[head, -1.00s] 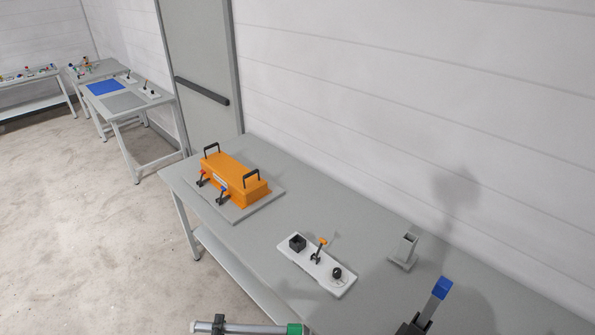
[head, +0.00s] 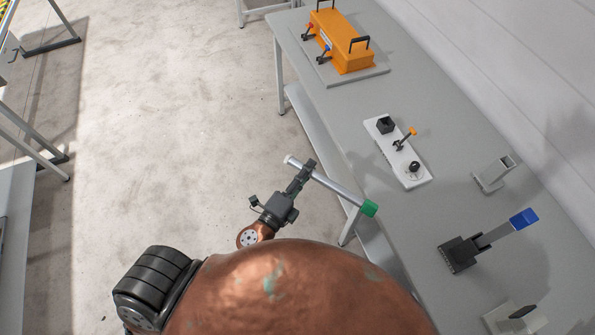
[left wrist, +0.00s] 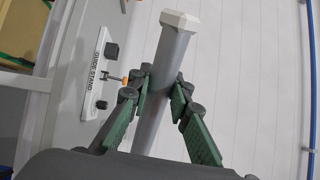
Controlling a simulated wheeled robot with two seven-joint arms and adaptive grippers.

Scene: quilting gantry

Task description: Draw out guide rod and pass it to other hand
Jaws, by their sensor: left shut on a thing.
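The guide rod is a grey bar (head: 340,188) with a pale cap at one end and a green end (head: 369,208). My left gripper (head: 307,170) is shut on it nearer the pale end and holds it by the table's front edge, clear of the stand. In the left wrist view the rod (left wrist: 172,60) runs between the green-padded fingers (left wrist: 160,90), its white cap upward in the picture. The white guide stand (head: 399,161) lies on the table, carrying a black square block, an orange-tipped lever and a round black socket. My right gripper is not in view.
On the grey table (head: 440,215) stand an orange box (head: 345,45) with black handles, a small grey holder (head: 493,175) and a black block with a blue-tipped bar (head: 490,237). A pale fixture (head: 510,318) is at the bottom right. The floor left of the table is clear.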

